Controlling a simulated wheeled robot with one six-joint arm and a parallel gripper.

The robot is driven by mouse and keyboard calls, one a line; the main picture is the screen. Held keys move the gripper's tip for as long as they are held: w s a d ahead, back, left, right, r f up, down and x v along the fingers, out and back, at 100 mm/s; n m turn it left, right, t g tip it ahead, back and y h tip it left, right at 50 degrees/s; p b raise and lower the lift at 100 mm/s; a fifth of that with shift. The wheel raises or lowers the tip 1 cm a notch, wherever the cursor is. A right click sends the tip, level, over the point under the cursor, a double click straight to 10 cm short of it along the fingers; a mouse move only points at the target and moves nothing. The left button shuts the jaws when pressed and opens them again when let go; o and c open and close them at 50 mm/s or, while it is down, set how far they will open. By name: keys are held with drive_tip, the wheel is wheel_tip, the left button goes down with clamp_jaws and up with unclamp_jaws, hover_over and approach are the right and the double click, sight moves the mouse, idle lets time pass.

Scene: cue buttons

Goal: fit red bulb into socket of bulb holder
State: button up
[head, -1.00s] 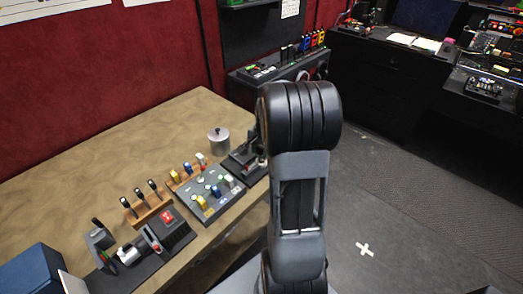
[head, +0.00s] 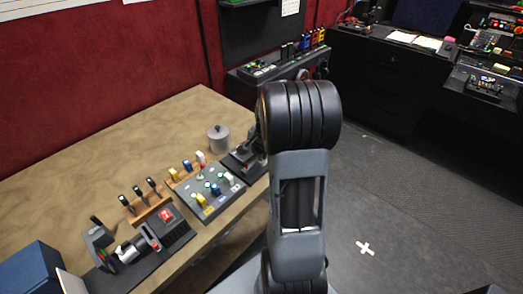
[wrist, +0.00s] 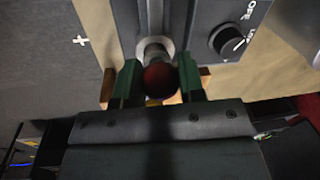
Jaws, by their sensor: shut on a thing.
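A dark red round bulb (wrist: 160,78) sits between the two green fingers of my gripper (wrist: 158,84) in the wrist view. The gripper is shut on it. Right behind the bulb is the metal socket (wrist: 153,48) of the grey bulb holder (wrist: 190,30). The bulb is in line with the socket mouth and very close to it. The bulb's base is hidden, so I cannot tell how far it is in. In the head view my arm covers the gripper and the bulb.
A black knob (wrist: 228,40) with an OFF mark is on the holder. In the head view the wooden table (head: 120,140) carries a panel of coloured buttons (head: 212,195), a lidded grey pot (head: 218,140) and levers on a wooden block (head: 150,205). The table's back left is clear.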

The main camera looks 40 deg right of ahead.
drive_tip(key=shift+f+b, duration=0.4)
drive_tip(key=shift+f, duration=0.2)
idle(0.5)
drive_tip(key=o, duration=1.1)
drive_tip(key=shift+o, duration=0.2)
drive_tip(key=shift+r, duration=0.1)
drive_tip(key=shift+r+p, duration=2.75)
drive_tip(key=shift+r, duration=0.75)
